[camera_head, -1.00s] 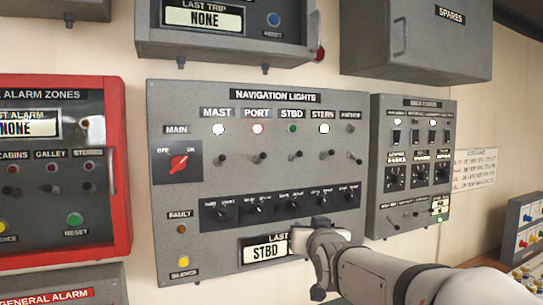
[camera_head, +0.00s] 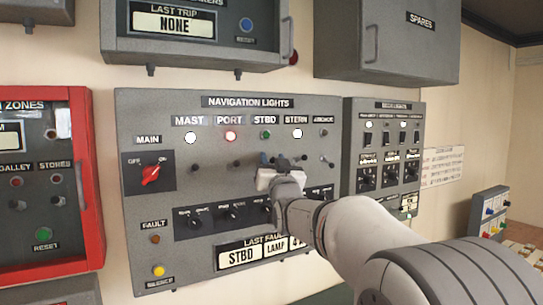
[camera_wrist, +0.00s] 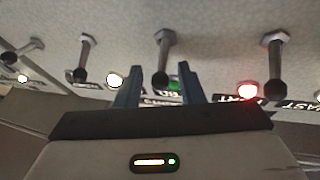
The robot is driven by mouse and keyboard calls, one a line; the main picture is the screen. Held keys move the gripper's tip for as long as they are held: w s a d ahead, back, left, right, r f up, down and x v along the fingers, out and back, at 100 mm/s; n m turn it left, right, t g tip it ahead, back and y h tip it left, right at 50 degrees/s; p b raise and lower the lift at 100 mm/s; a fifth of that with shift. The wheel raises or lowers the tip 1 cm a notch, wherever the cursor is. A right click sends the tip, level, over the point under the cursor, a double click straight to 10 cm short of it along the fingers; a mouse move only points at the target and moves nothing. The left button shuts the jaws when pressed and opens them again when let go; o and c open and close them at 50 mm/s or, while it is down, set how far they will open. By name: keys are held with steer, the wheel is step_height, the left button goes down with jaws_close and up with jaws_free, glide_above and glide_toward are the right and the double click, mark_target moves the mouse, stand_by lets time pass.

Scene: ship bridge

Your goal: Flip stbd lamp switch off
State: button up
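The NAVIGATION LIGHTS panel (camera_head: 140,110) is grey, with a row of small toggle switches under the lamps. The STBD lamp (camera_head: 266,135) is dim green; it also shows in the wrist view (camera_wrist: 174,84). The stbd switch (camera_wrist: 162,58) is a dark metal lever seen between my fingers in the wrist view; in the head view my gripper hides part of it. My gripper (camera_head: 277,172) is in front of the panel just below this switch. Its two blue fingers (camera_wrist: 160,88) are apart, one on each side of the lever tip. I cannot tell whether they touch it.
The port switch (camera_wrist: 275,75) and stern switch (camera_wrist: 84,55) stand close on either side. A row of dark knobs (camera_head: 232,213) lies below. The red MAIN switch (camera_head: 150,175) is left. The fault display (camera_head: 243,256) reads STBD LAMP. A smaller switch panel (camera_head: 352,120) is right.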

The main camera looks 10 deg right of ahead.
steer(key=shift+w, duration=0.15)
steer(key=shift+c, duration=0.3)
jaws_close()
